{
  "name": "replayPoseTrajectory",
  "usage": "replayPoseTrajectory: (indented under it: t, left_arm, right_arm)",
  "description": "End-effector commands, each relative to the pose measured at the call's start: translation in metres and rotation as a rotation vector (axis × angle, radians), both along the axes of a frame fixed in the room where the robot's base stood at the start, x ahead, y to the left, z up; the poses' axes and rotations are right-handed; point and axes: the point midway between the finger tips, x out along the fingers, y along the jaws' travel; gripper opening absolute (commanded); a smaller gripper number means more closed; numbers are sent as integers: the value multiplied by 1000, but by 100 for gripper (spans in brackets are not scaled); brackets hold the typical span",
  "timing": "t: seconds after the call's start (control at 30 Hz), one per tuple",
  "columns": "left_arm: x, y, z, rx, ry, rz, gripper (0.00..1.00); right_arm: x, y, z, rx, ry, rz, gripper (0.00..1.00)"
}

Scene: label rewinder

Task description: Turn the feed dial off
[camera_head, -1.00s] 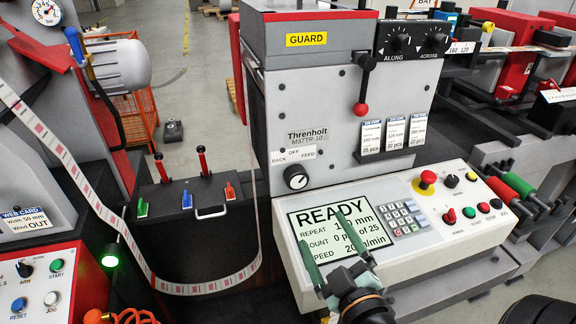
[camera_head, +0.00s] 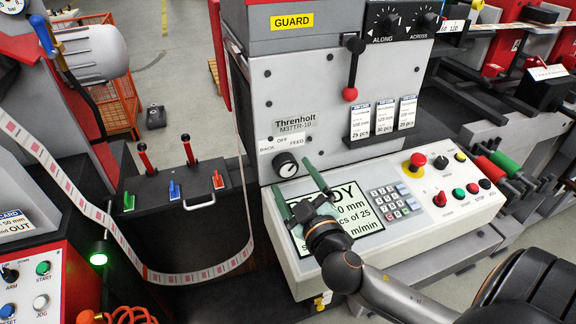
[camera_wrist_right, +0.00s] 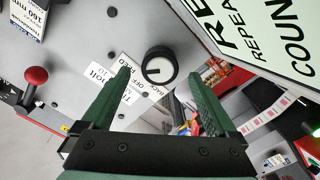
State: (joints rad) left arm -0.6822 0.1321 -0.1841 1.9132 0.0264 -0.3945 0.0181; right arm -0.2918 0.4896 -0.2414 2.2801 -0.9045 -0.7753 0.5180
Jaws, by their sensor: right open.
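In the right wrist view the dial (camera_wrist_right: 159,66) shows between and beyond the two fingertips (camera_wrist_right: 156,69). My left gripper is not in view.
The READY display (camera_head: 345,212) is partly hidden behind my right gripper. A keypad (camera_head: 394,202) and a red stop button (camera_head: 416,160) lie to its right. A red-knobbed lever (camera_head: 350,93) hangs above right of the dial. A label web (camera_head: 190,277) loops at left.

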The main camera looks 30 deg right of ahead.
Motion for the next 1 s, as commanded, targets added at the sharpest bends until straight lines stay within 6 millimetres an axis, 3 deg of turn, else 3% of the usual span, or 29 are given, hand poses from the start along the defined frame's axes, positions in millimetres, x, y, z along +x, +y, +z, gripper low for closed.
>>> replayPoseTrajectory:
  t: [0.1,0.3,0.67,1.0]
  left_arm:
    - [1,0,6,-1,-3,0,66]
    - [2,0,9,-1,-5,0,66]
    - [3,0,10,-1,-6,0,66]
    - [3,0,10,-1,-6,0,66]
  right_arm:
    - [17,-4,2,-2,-2,-1,94]
    - [32,-8,0,0,0,0,94]
    - [34,-8,0,0,1,1,93]
    - [34,-8,0,0,0,0,54]
